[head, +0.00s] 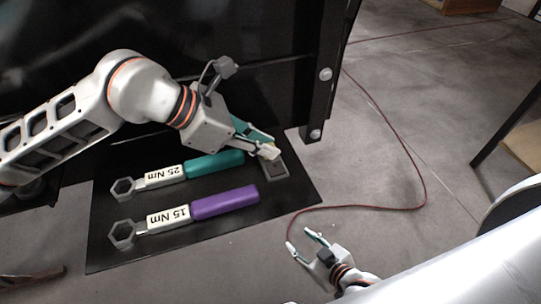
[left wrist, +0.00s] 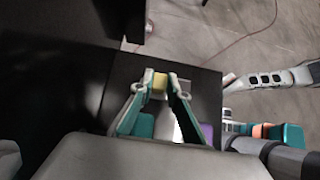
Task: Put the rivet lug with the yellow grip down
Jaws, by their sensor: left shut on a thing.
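My left gripper (head: 268,147) is over the far right part of a black mat (head: 290,195). In the left wrist view its fingertips (left wrist: 163,82) are shut on the yellow grip of the rivet lug (left wrist: 160,81). The rest of the lug is hidden by the fingers. In the head view the gripper is right at a small grey square holder (head: 277,171) on the mat; I cannot tell whether the lug touches it. My right gripper (head: 305,243) is open and empty, over the floor in front of the mat.
A wrench with a teal handle (head: 215,164), labelled 25 Nm, and one with a purple handle (head: 225,203), labelled 15 Nm, lie on the mat. A black frame post (head: 322,100) stands behind the holder. A red cable (head: 424,180) crosses the floor at right.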

